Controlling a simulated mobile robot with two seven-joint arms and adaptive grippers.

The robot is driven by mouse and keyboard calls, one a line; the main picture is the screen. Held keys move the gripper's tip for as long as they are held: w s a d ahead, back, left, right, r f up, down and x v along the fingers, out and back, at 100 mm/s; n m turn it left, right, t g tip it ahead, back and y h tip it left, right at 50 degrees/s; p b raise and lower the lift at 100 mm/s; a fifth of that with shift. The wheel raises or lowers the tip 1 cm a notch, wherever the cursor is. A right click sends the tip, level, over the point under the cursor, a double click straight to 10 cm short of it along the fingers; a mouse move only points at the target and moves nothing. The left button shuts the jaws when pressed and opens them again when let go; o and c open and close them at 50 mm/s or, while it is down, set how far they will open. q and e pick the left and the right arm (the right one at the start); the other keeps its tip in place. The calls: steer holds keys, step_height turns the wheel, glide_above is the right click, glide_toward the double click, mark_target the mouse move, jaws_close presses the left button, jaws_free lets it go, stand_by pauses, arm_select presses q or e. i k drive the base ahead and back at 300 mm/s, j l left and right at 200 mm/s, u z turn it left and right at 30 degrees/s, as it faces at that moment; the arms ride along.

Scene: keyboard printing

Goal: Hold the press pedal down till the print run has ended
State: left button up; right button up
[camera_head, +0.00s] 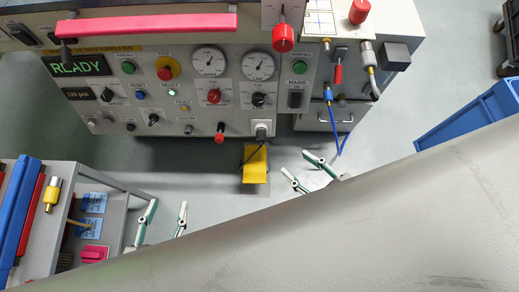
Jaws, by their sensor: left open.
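The yellow press pedal (255,167) is on the floor below the machine's front, with a dark cable running up from it to a plug. My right gripper (295,162) is to the right of the pedal in the picture, its fingers apart, with nothing seen between them. I see no contact with the pedal, but their height difference is hard to judge. My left gripper (168,206) is open and empty, to the left of the pedal, near the grey cart. The machine's display (78,66) reads READY in green.
The machine panel (200,95) carries gauges, knobs and buttons. A blue hose (332,118) hangs at its right side. A grey cart (112,215) stands lower left, and a blue bin (470,115) at right. My large pale arm link covers the lower right. Floor around the pedal is clear.

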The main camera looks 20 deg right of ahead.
mark_target(255, 170)
steer(key=k+j+z, duration=0.65)
steer(key=k, duration=0.2)
